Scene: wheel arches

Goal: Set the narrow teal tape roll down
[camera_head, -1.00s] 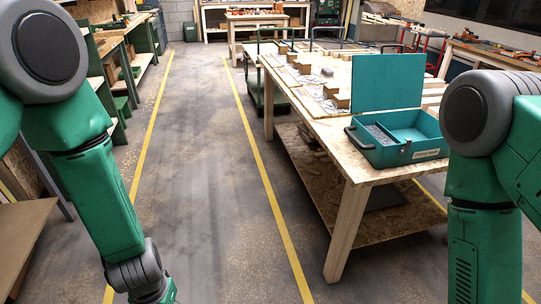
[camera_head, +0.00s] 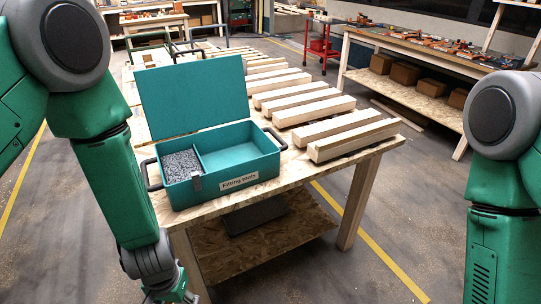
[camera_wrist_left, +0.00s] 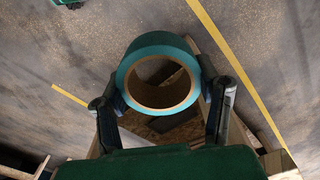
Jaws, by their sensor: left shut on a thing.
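The narrow teal tape roll (camera_wrist_left: 158,43) shows in the left wrist view, a teal ring with a brown cardboard core. My left gripper (camera_wrist_left: 163,88) is shut on it, one finger on each side, and the floor and wood show below. In the head view the left arm comes down in front of the workbench's near left corner; the roll is not visible there. My right gripper is out of view; only its upper arm shows at the right.
A teal toolbox (camera_head: 264,164) with raised lid stands on the wooden workbench (camera_head: 300,170). Its left compartment holds grey bits; its right one looks empty. Several wooden bars (camera_head: 318,108) lie on the bench to its right. A side bench (camera_head: 420,86) with tools stands beyond a clear aisle.

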